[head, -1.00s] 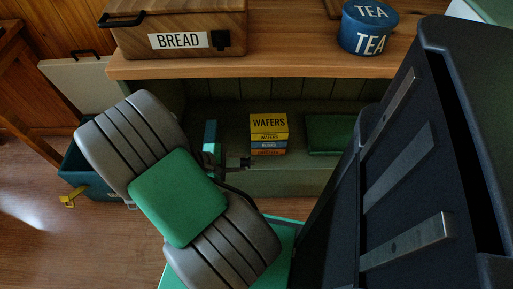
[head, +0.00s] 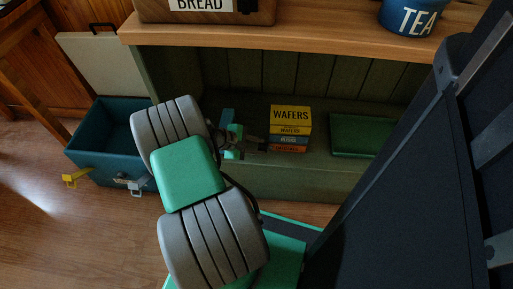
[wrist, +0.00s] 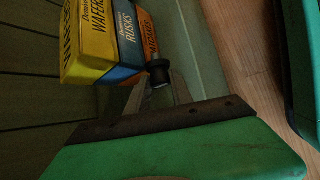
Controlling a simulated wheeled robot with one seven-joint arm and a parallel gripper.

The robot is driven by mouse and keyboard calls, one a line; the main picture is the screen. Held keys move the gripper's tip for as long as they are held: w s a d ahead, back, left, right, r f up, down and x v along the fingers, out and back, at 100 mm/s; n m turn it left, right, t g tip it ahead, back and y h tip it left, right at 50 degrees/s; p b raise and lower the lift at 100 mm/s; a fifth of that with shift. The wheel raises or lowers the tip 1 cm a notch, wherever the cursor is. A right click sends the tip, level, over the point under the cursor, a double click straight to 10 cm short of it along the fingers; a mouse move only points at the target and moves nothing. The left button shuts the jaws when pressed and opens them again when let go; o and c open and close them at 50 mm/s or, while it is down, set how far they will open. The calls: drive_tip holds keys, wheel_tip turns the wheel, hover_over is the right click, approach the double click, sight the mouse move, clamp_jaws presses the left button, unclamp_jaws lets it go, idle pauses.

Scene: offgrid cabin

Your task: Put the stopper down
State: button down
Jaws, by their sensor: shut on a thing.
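My gripper (head: 250,145) reaches into the open green shelf below the wooden counter. It is shut on the stopper (wrist: 158,70), a small dark round piece with a paler end, seen between the fingertips in the wrist view. The stopper is held just in front of a stack of boxes, and I cannot tell whether it touches them or the shelf floor. In the head view the stopper is too small and dark to make out clearly. The stack has a yellow wafers box (head: 290,113) on top, with blue and orange boxes under it.
A green flat item (head: 360,135) lies on the shelf right of the boxes. An open teal box (head: 100,130) with clasps stands on the floor at left. A bread box (head: 210,10) and a blue tea tin (head: 412,18) stand on the counter (head: 320,36).

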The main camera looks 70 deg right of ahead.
drive_tip(key=shift+f, duration=0.6)
drive_tip(key=c, duration=1.1)
unclamp_jaws()
drive_tip(key=shift+r, duration=0.1)
